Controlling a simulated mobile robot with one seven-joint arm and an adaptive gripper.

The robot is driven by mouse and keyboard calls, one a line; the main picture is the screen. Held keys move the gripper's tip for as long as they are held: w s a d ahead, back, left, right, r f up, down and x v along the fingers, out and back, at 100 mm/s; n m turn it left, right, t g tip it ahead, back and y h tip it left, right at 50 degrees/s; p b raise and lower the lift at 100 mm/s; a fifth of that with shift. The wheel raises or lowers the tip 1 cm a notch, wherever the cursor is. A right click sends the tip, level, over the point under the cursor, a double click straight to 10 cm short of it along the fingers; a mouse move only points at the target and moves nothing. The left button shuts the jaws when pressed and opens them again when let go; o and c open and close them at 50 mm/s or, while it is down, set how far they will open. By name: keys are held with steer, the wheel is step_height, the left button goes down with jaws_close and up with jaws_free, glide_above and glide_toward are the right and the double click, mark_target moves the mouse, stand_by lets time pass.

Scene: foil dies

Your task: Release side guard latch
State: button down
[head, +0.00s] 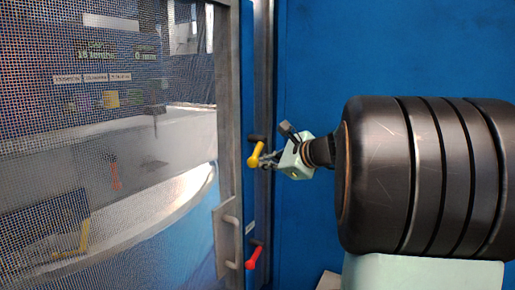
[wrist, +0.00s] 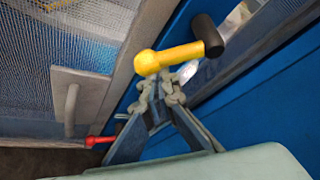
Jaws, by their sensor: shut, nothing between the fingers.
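A yellow latch lever (head: 256,154) with a black end sits on the metal post right of the mesh guard door (head: 110,200). In the wrist view the yellow lever (wrist: 170,58) lies across the picture, just beyond my fingertips, with its black grip (wrist: 207,34) to the upper right. My gripper (head: 268,160) is shut and empty, its fingertips close beside the lever; whether they touch it I cannot tell. A red latch lever (head: 253,257) sits lower on the same post and also shows in the wrist view (wrist: 99,140).
A grey door handle (head: 231,240) on a plate stands left of the red lever; it also shows in the wrist view (wrist: 71,110). A blue panel (head: 390,50) fills the back right. The mesh door's metal frame (head: 228,120) stands close left of my gripper.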

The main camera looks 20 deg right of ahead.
steer(key=shift+s+a+r+p, duration=0.25)
steer(key=shift+a+r, duration=0.1)
steer(key=shift+r, duration=0.15)
steer(key=shift+s+a+r+p, duration=0.1)
steer(key=shift+s+a+r, duration=0.15)
steer(key=shift+a+r, duration=0.15)
steer(key=shift+r, duration=0.3)
step_height(320, 180, down, 5)
steer(key=d+b, duration=0.2)
steer(key=b, duration=0.2)
steer(key=s+d+r, duration=0.3)
steer(key=s+r, duration=0.2)
steer(key=s, duration=0.2)
steer(key=shift+s+d+r, duration=0.35)
steer(key=shift+d, duration=0.05)
